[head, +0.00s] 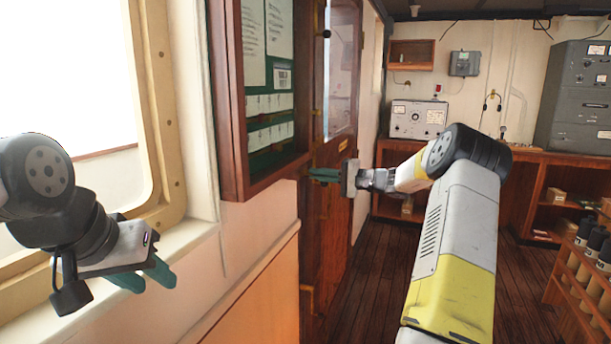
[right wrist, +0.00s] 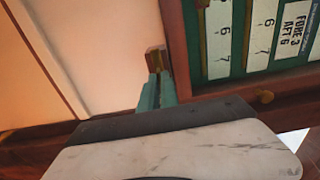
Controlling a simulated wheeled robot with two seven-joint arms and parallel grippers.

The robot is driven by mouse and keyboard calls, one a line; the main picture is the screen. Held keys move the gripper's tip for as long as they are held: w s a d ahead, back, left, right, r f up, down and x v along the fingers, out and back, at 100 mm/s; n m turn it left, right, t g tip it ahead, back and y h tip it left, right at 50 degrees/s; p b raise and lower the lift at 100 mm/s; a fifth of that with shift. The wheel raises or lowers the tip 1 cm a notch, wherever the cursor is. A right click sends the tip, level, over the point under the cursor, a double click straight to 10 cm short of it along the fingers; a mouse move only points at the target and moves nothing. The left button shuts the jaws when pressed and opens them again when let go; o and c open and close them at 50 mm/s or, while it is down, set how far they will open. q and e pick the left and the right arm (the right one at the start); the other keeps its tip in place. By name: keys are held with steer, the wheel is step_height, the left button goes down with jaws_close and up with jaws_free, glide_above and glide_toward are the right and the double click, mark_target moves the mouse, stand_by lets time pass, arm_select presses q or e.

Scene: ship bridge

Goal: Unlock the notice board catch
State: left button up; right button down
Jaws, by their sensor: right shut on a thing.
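The notice board (head: 233,120) is a wooden-framed case on the left wall, with a green back and white papers and cards; its frame (right wrist: 180,50) also shows in the right wrist view. My right gripper (head: 322,175) is at the board's lower right corner in the head view. In the right wrist view its green fingers (right wrist: 157,92) are shut on a small brown wooden piece (right wrist: 155,59) beside the frame, which looks like the catch. The fingers hide part of it, so its turn is unclear. My left gripper (head: 142,277) is open and empty by the window sill.
A wooden door (head: 330,225) stands just beyond the board. A bottle rack (head: 575,290) is at the lower right. The wooden floor (head: 385,275) between is clear.

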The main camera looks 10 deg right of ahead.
steer(key=c, duration=1.6)
jaws_free()
steer(key=shift+d, duration=0.1)
steer(key=v, duration=0.7)
steer(key=shift+s+d, duration=0.25)
steer(key=s+a+r+n+g+h, duration=0.2)
steer(key=s+a+n+g+h, duration=0.3)
steer(key=s+a, duration=1.05)
steer(key=s+f+n+t+h, duration=0.1)
steer(key=s+h, duration=0.6)
steer(key=s, duration=1.6)
steer(key=shift+f+n+h, duration=0.4)
steer(key=shift+f+n, duration=0.2)
steer(key=shift+f, duration=0.25)
